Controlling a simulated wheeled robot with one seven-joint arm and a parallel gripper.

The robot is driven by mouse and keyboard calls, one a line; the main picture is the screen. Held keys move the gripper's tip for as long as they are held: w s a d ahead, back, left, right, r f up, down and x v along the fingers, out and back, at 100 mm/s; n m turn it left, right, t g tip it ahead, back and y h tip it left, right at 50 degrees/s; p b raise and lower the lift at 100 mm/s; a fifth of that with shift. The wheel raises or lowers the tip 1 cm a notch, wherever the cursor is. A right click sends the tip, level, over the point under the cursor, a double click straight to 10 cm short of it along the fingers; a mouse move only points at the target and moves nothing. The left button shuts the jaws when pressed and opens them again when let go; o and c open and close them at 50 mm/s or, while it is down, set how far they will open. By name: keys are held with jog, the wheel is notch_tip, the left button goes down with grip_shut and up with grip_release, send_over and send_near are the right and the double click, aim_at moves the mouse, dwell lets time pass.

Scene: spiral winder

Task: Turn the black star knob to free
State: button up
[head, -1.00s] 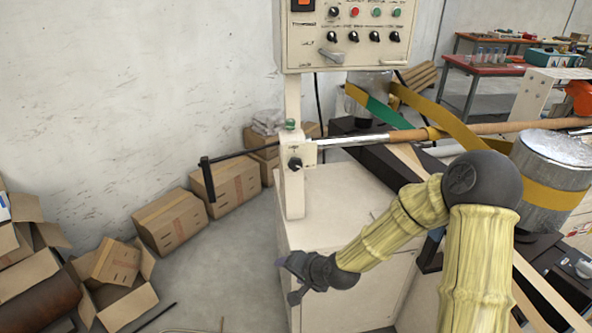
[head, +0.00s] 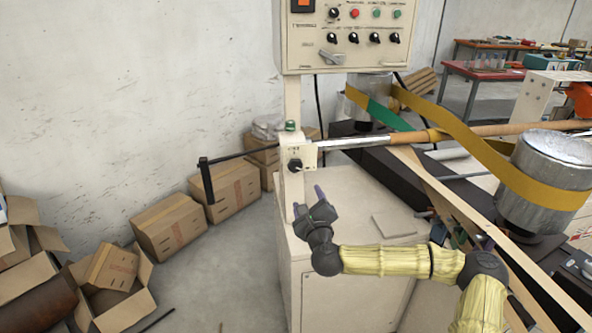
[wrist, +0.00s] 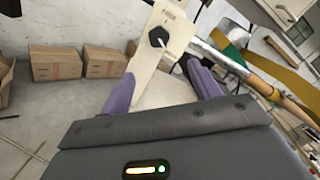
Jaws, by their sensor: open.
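The black star knob (head: 295,165) sits on the cream bracket plate of the machine's column, below a green button. It also shows in the wrist view (wrist: 158,37), ahead of my fingers, with a light pointer mark pointing to the lower right.
The crank handle (head: 207,180) sticks out left of the column. The control panel (head: 345,35) hangs above. A steel shaft (head: 350,142) runs right from the bracket to the yellow belt (head: 470,140). Cardboard boxes (head: 170,225) line the wall. The floor at left is partly clear.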

aim_at(296, 167)
jog(key=shift+a, duration=0.1)
jog(key=p+x, duration=0.3)
jog(key=x, duration=1.4)
jog(key=shift+w+f, duration=0.15)
jog(key=shift+w, duration=0.05)
jog(key=c, duration=1)
